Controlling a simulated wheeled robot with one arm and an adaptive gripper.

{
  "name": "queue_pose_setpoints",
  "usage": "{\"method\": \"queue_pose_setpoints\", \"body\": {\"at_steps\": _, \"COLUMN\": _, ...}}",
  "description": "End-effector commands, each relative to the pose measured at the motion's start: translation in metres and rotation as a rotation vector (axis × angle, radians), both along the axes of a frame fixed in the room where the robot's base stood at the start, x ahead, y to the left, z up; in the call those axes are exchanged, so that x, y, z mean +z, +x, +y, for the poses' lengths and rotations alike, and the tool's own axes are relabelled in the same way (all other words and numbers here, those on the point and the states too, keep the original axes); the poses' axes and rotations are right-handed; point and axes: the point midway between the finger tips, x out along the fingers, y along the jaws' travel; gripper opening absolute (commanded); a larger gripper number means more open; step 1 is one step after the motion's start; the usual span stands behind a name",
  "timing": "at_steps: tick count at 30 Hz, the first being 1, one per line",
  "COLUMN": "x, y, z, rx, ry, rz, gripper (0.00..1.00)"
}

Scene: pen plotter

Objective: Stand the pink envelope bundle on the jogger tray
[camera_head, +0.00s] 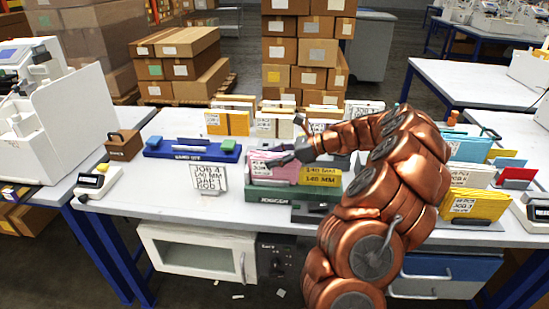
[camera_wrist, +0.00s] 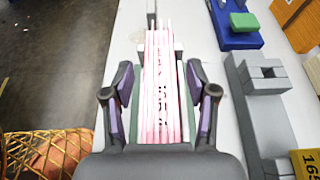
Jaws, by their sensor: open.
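The pink envelope bundle (camera_head: 266,168) stands upright on the green jogger tray (camera_head: 268,195), left of a yellow 140 MM block. In the wrist view the bundle (camera_wrist: 162,90) is a stack of pink and white edges seen from above, with green tray showing beside it. My gripper (camera_head: 287,142) is at the bundle's upper right in the head view. In the wrist view my gripper (camera_wrist: 160,72) is open, one finger on each side of the bundle, with gaps visible between fingers and envelopes. The bundle's lower edge is hidden in the wrist view.
A white job card (camera_head: 209,178) stands left of the tray. A blue hand-off tray (camera_head: 192,155) lies farther left. Other envelope bundles (camera_head: 228,122) stand behind, and yellow ones (camera_head: 478,205) stand right of my arm.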

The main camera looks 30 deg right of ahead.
Motion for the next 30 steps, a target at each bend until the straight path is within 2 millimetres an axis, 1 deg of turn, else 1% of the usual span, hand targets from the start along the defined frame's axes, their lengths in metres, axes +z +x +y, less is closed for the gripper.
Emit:
{"method": "queue_pose_setpoints", "body": {"at_steps": 5, "x": 0.008, "y": -0.013, "z": -0.017, "rx": -0.003, "ry": -0.003, "rz": -0.003, "gripper": 0.58}}
{"method": "queue_pose_setpoints", "body": {"at_steps": 13, "x": 0.027, "y": -0.044, "z": -0.054, "rx": -0.006, "ry": -0.004, "rz": -0.002, "gripper": 0.58}}
{"method": "queue_pose_setpoints", "body": {"at_steps": 18, "x": 0.038, "y": -0.06, "z": -0.072, "rx": -0.005, "ry": -0.001, "rz": -0.001, "gripper": 0.58}}
{"method": "queue_pose_setpoints", "body": {"at_steps": 24, "x": 0.045, "y": -0.07, "z": -0.082, "rx": -0.001, "ry": -0.001, "rz": -0.001, "gripper": 0.58}}
{"method": "queue_pose_setpoints", "body": {"at_steps": 30, "x": 0.046, "y": -0.073, "z": -0.084, "rx": -0.001, "ry": 0.0, "rz": 0.0, "gripper": 0.58}}
